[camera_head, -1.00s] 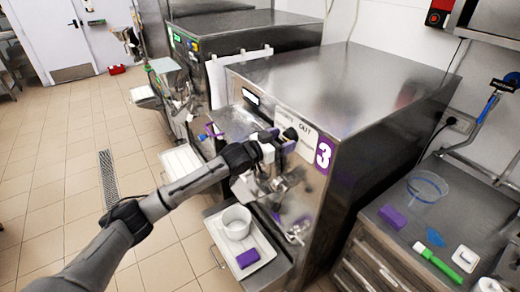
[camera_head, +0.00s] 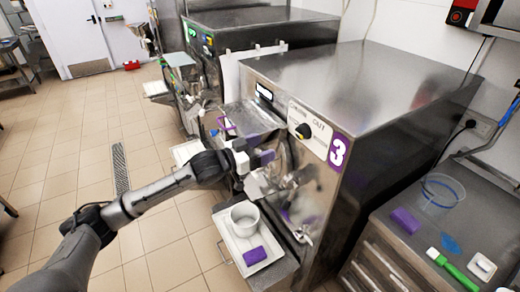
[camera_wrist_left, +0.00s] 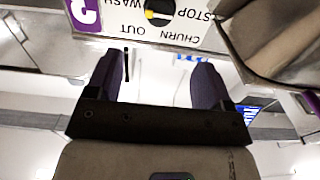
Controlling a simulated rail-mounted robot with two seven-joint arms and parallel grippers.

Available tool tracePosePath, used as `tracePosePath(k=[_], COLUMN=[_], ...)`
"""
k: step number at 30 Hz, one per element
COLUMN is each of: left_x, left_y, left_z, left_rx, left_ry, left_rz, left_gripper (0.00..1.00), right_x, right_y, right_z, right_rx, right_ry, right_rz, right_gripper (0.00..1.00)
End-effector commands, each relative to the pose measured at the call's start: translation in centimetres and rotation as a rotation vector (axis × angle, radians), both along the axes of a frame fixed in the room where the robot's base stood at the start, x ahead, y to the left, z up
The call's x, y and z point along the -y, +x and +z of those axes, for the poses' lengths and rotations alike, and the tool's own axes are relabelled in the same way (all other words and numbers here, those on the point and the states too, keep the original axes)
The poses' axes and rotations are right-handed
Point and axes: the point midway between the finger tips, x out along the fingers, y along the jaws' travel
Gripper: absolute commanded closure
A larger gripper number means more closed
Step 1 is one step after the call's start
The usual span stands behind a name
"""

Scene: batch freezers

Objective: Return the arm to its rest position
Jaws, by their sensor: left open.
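My left arm comes in from the lower left in the head view, with its left gripper (camera_head: 262,160) in front of the batch freezer (camera_head: 375,85) marked 3. In the left wrist view the two dark fingers of the left gripper (camera_wrist_left: 160,80) stand apart with nothing between them. The freezer's control panel (camera_wrist_left: 195,22) with its black and yellow knob appears upside down beyond the fingertips. The black knob (camera_head: 303,131) also shows in the head view, a little right of the gripper and clear of it. The right gripper is not in view.
A tray (camera_head: 232,245) with a white pot (camera_head: 244,218) and a purple sponge (camera_head: 254,256) sits below the gripper. A counter (camera_head: 400,262) at right holds a clear container (camera_head: 440,195), another purple sponge (camera_head: 404,221) and a green-handled tool (camera_head: 452,269). Tiled floor at left is open.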

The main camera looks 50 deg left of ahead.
Motion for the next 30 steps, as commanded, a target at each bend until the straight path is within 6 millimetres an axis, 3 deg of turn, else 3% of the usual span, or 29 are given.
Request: tracePosePath(k=[23, 26, 30], left_x=[0.2, 1.2, 4.5], left_y=[-0.3, -0.8, -2.9], left_z=[-0.5, -2.8, -9.4], left_rx=[-0.010, -0.056, -0.202], left_ry=[0.002, 0.010, 0.044], left_rz=[0.000, 0.002, 0.011], left_gripper=[0.26, 0.26, 0.26], right_x=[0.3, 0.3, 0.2], right_y=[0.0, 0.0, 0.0], right_z=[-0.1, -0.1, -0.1], right_rx=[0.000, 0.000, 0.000], right_ry=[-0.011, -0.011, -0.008], right_rz=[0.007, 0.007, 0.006], right_gripper=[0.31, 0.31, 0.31])
